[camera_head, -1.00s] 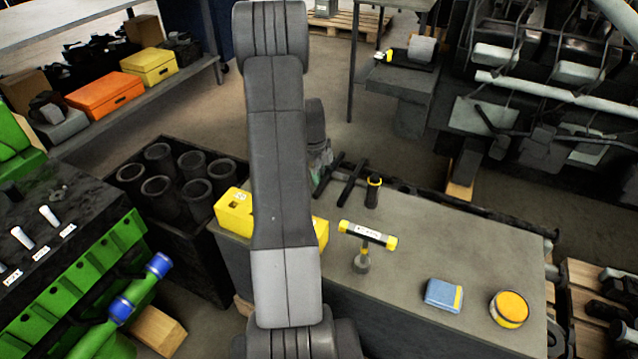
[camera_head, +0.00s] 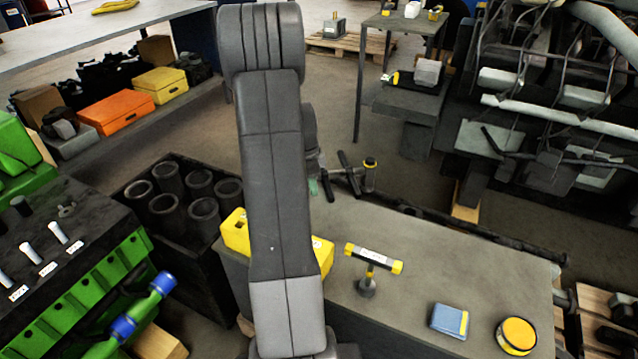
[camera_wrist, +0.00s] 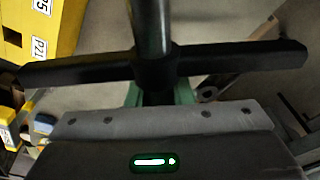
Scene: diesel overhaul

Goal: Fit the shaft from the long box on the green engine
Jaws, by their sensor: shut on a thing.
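My gripper (camera_wrist: 160,95) is shut on a black cross-shaped tool (camera_wrist: 75,70), whose bar runs across the wrist view with a rod rising from its middle. In the head view the tool (camera_head: 350,175) shows past my arm, with a yellow-ringed end, beyond the bench's back edge. My gripper is mostly hidden there behind my arm. The green engine (camera_head: 98,285) stands at the left, with a blue-ended green pipe (camera_head: 140,308) along its side. A long dark open box or trough (camera_head: 480,238) runs behind the bench; its inside is hidden. I cannot make out a shaft.
The grey bench (camera_head: 420,260) holds a yellow block (camera_head: 237,233), a T-handled tool (camera_head: 373,258), a blue box (camera_head: 449,319) and a yellow-topped tin (camera_head: 516,334). A crate of black cylinders (camera_head: 190,265) stands between engine and bench.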

